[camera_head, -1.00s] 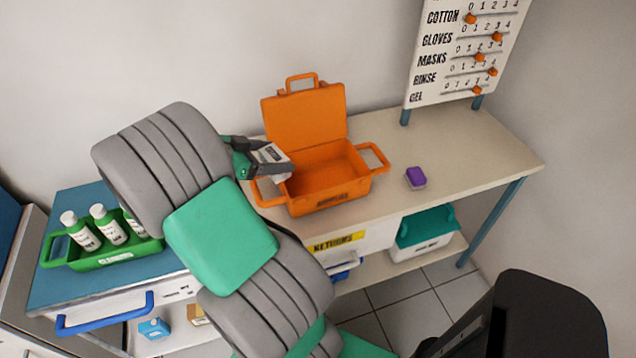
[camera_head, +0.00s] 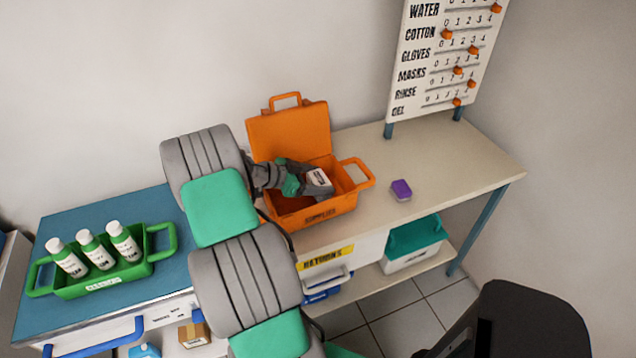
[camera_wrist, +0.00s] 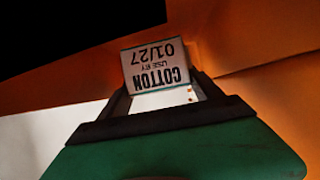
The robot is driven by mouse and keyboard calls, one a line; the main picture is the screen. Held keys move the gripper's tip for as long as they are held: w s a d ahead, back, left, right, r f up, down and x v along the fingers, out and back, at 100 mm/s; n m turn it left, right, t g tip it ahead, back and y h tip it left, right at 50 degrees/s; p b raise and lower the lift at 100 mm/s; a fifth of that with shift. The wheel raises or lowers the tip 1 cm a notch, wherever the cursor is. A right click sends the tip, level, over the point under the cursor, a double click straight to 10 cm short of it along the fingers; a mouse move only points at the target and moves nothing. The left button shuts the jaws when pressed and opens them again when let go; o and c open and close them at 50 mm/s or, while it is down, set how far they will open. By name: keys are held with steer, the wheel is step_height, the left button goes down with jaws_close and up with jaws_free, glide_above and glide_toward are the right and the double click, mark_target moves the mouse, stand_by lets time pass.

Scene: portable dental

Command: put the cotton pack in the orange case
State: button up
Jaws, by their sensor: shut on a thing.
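The orange case (camera_head: 331,211) stands open on the light bench, its lid upright against the wall side. My gripper (camera_head: 312,184) is over the case's opening, at or just below rim height. I cannot tell whether the pack touches the case floor.
A purple block (camera_head: 401,190) lies on the bench right of the case. A label board (camera_head: 440,60) stands behind. A teal-topped bin (camera_head: 414,238) is on the lower shelf.

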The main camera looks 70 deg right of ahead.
steer(key=shift+w+f, duration=0.1)
steer(key=shift+f, duration=0.95)
steer(key=o, duration=1.4)
steer(key=shift+a, duration=0.1)
steer(key=shift+r+p, duration=0.3)
steer(key=shift+r, duration=0.05)
steer(key=shift+f+b+v, duration=0.2)
steer(key=shift+b+v, duration=1.2)
steer(key=shift+v, duration=4.5)
steer(key=shift+w+a, duration=0.1)
